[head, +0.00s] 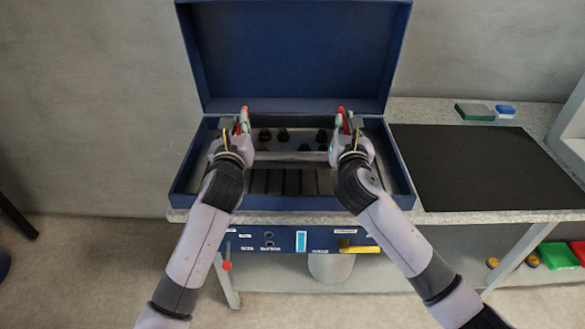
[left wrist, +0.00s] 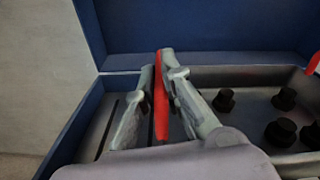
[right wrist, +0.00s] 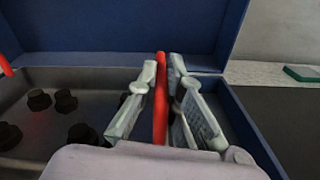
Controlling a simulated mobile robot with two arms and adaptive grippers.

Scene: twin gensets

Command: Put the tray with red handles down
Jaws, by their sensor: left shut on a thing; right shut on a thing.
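The grey tray with red handles (head: 290,156) is inside the open blue case, with several black knobbed parts (head: 283,134) in it. My left gripper (head: 242,122) is shut on the tray's left red handle, which shows between its fingers in the left wrist view (left wrist: 161,95). My right gripper (head: 345,122) is shut on the right red handle, seen between its fingers in the right wrist view (right wrist: 160,98). The tray looks level. Its underside is hidden, so I cannot tell whether it rests on the case or hangs above it.
The blue case (head: 295,50) has its lid up at the back and slots in its floor. A black mat (head: 480,165) lies clear on the bench to the right. Behind it are a green box (head: 474,112) and a blue item (head: 505,110). A wall stands behind.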

